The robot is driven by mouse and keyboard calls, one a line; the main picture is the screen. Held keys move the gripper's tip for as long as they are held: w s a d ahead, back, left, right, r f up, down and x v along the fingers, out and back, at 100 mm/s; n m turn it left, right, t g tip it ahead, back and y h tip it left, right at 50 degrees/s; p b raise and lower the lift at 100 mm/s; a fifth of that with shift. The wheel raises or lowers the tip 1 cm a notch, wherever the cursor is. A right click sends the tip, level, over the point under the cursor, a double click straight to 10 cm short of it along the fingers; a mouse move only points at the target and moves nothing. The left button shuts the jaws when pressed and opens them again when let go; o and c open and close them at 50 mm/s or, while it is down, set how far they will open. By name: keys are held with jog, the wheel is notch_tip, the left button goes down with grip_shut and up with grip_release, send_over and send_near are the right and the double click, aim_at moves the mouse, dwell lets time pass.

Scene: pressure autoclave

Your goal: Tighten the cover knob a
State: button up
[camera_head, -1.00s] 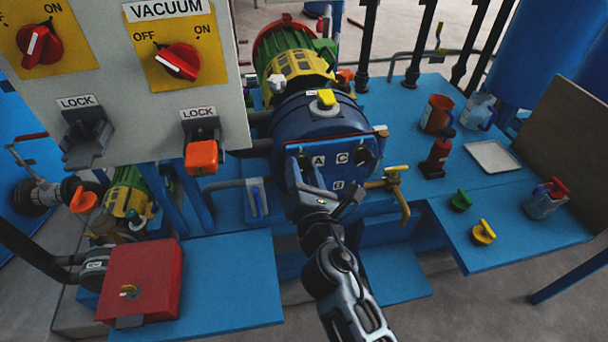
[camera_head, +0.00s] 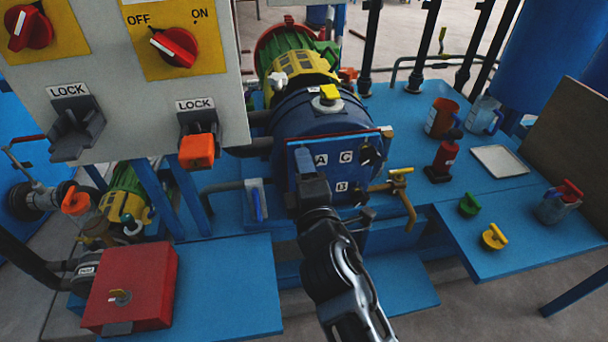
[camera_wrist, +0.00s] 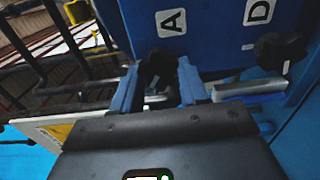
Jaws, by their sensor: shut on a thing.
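The blue autoclave cover (camera_head: 333,171) closes the front of the dark blue vessel and carries white labels A, C and B in the head view. Labels A and D show in the wrist view. Black knob A (camera_wrist: 158,66) sits beside label A, between the two blue fingers of my gripper (camera_wrist: 157,82). The fingers are shut on it. In the head view my gripper (camera_head: 303,162) is at the cover's left side and hides knob A. Another black knob (camera_wrist: 281,50) is near label D. A dark knob (camera_head: 371,153) is near label C.
A grey control panel (camera_head: 130,105) with red switches and lock brackets stands at the left. A brass valve pipe (camera_head: 401,195) is right of the cover. Cups, a tray (camera_head: 498,160) and loose green and yellow knobs rest on the blue table (camera_head: 535,235).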

jog(key=m+b, duration=0.6)
jog(key=m, duration=0.4)
jog(key=shift+d+m, duration=0.15)
jog(key=shift+m, duration=0.15)
jog(key=shift+r+m, duration=0.1)
jog(key=shift+m, duration=0.2)
jog(key=o, duration=1.1)
jog(key=shift+r, duration=0.1)
jog(key=shift+c, duration=0.2)
jog(key=v, duration=0.7)
jog(key=shift+s, duration=0.4)
jog(key=shift+d, duration=0.15)
